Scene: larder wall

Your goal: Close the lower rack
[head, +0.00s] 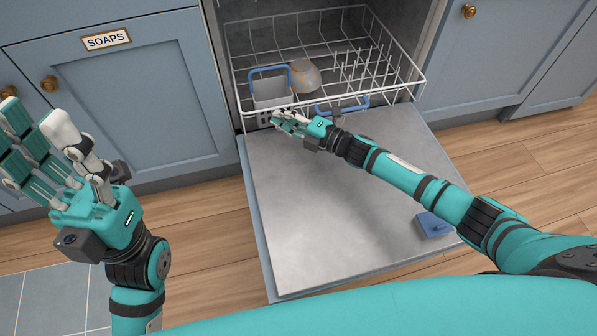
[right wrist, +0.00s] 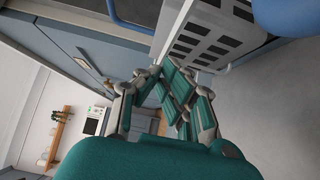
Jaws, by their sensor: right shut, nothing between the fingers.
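The lower rack (head: 421,84) is a white wire rack, pulled out over the lowered dishwasher door (head: 340,190). A blue handle (head: 345,104) sits on its front side. My right gripper (head: 279,117) is shut and empty at the rack's front left, just before the grey cutlery basket (head: 270,91). I cannot tell whether its fingers touch the rack. In the right wrist view the closed fingers (right wrist: 162,76) are beside the slotted grey basket (right wrist: 213,38). My left gripper (head: 38,130) is open and empty at the left, away from the rack.
A translucent orange-tinted vessel (head: 304,76) stands in the rack beside the basket. A blue block like a sponge (head: 433,225) lies on the door's right side. Blue cabinets flank the dishwasher, one labelled SOAPS (head: 106,39). The wooden floor (head: 200,230) left of the door is clear.

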